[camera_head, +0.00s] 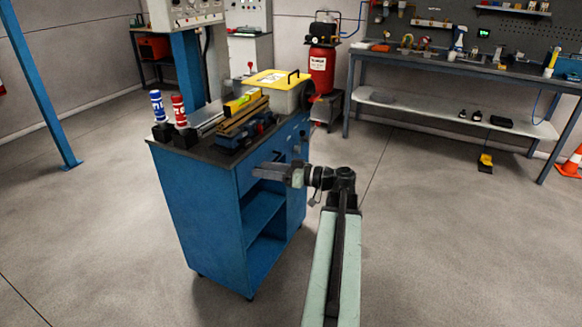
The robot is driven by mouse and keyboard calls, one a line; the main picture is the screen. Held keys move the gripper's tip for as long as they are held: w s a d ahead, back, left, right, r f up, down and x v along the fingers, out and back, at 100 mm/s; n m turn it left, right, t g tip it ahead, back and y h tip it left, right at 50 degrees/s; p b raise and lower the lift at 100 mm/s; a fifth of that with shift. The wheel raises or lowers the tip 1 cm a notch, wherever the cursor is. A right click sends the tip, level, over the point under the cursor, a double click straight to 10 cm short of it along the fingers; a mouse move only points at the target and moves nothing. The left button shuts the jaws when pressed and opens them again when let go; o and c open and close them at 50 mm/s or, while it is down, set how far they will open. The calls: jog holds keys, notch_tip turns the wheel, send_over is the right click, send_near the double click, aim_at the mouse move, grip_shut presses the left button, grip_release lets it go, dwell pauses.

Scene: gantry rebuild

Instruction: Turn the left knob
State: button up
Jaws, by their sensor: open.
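A blue cabinet (213,215) with a dark top stands in the middle. Small dark fittings (298,149) show on the upper part of its right-hand face, beside my gripper. They are too small to tell whether any is a knob or which is the left one. My gripper (258,171) is open and points left, in front of the upper part of this face. Its jaws overlap the cabinet in the picture, and I cannot tell whether they touch it. A control panel (190,10) with small round controls stands at the back, far from my gripper.
A red compressor (321,62) and a long workbench (450,68) stand behind.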

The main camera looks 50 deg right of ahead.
jog(key=w+a+f+n+g+y, duration=0.1)
jog(key=w+a+f+n+g, duration=0.2)
jog(key=a, duration=0.9)
jog(key=w+a+f+n+g+y, duration=0.1)
jog(key=w+a+f+g, duration=0.3)
jog(key=a, duration=0.9)
jog(key=w+a+f+n+g+y, duration=0.1)
jog(key=w+a+f+n+g, duration=0.2)
jog(key=a, duration=0.9)
jog(key=s+a+f+m+g+h, duration=0.2)
jog(key=s+a+f+g+h, duration=0.1)
jog(key=f, duration=0.3)
jog(key=s+a+f+m+g+h, duration=0.2)
jog(key=s+a+f+g+h, duration=0.1)
jog(key=a+f+h, duration=0.1)
notch_tip(320, 180, down, 3)
jog(key=shift+s+a+r+m+h, duration=0.2)
jog(key=shift+s+a+m+h, duration=0.15)
jog(key=shift+h, duration=0.25)
jog(key=d+m, duration=0.1)
jog(key=d+m+h, duration=0.2)
jog(key=shift+s+d+f, duration=0.25)
jog(key=shift+d, duration=0.15)
jog(key=c, duration=0.3)
jog(key=shift+d+m, duration=0.3)
jog(key=shift+m, duration=0.15)
jog(key=shift+c, duration=0.9)
jog(key=shift+a, duration=0.15)
